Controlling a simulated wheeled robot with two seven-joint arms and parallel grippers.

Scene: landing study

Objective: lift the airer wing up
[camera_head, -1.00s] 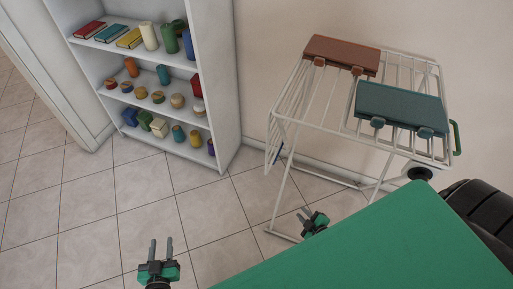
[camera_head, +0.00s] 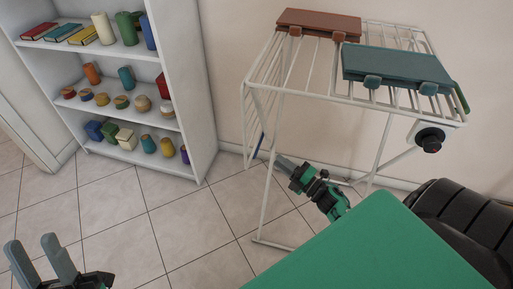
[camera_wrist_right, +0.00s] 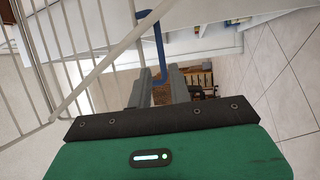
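The airer (camera_head: 335,97) is a white wire rack standing on the floor to the right. Its wing (camera_head: 262,95) hangs down at the left side, with a blue part (camera_head: 258,147) near its lower end. In the right wrist view the wing's bars (camera_wrist_right: 75,45) fill the left, and the blue bar (camera_wrist_right: 159,50) shows ahead, in line with the gap between my fingers. My right gripper (camera_head: 281,162) is low beside the wing, just right of the blue part; its fingers (camera_wrist_right: 160,75) stand apart. Contact cannot be told. My left gripper (camera_head: 32,238) is open and empty at bottom left.
A white shelf unit (camera_head: 185,100) with books and small objects stands to the left. Tiled floor (camera_head: 180,225) is clear between them.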

